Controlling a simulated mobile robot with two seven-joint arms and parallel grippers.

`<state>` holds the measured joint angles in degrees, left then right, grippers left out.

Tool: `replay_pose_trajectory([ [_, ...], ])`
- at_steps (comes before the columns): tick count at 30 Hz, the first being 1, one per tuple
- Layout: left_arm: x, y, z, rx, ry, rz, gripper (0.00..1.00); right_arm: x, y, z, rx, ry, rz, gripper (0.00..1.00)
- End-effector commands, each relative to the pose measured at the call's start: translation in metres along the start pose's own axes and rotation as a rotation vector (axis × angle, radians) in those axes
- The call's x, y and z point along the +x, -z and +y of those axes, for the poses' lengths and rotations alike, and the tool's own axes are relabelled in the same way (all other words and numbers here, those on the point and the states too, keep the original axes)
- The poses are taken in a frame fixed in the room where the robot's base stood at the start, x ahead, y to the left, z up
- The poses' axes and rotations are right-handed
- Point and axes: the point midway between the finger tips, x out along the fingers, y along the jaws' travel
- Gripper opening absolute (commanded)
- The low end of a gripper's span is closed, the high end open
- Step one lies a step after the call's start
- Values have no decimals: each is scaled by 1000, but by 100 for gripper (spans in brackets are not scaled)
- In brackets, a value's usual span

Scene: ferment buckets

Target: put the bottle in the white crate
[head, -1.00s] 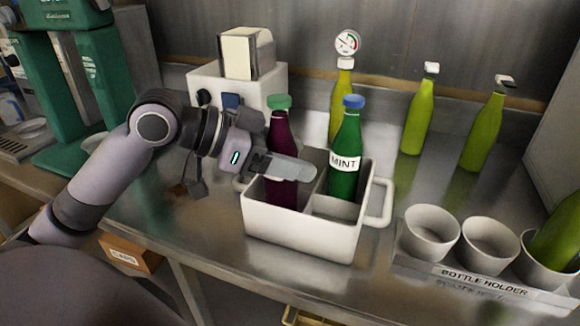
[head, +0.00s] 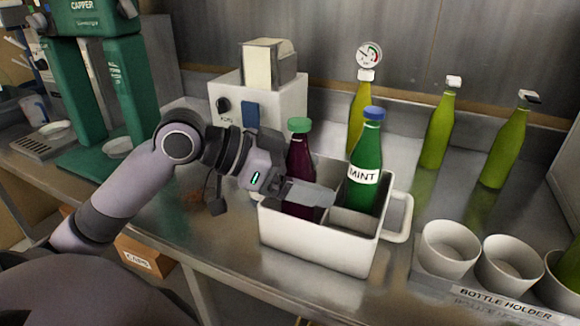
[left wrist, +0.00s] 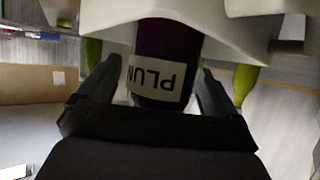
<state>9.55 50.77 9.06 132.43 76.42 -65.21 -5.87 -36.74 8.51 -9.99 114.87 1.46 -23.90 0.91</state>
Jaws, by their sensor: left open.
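The white crate (head: 313,247) stands on the steel counter. A dark purple bottle with a green cap (head: 299,126) stands upright in its left compartment. A green bottle labelled MINT (head: 366,160) stands in the crate's right part. My left gripper (head: 312,194) is at the purple bottle, above the crate's front rim. In the left wrist view its two open fingers (left wrist: 155,95) stand either side of the bottle, with a gap at the right. My right gripper is not in view.
A bottle holder (head: 500,300) with white cups is at the right. Yellow-green bottles (head: 437,135) (head: 507,145) stand behind it, and a gauge-topped bottle (head: 358,115) behind the crate. A white box machine (head: 285,105) and green capper (head: 125,95) stand at the left.

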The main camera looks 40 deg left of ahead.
Motion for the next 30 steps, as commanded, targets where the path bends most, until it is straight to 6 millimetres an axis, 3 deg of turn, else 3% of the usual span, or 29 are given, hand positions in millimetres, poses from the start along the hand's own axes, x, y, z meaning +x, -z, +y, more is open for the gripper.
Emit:
replay_pose_trajectory([
  [5, -12, -1, -1, -2, 2, 0, 92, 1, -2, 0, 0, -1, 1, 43],
  [30, -108, 0, -1, -1, 2, 2, 92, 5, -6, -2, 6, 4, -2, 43],
])
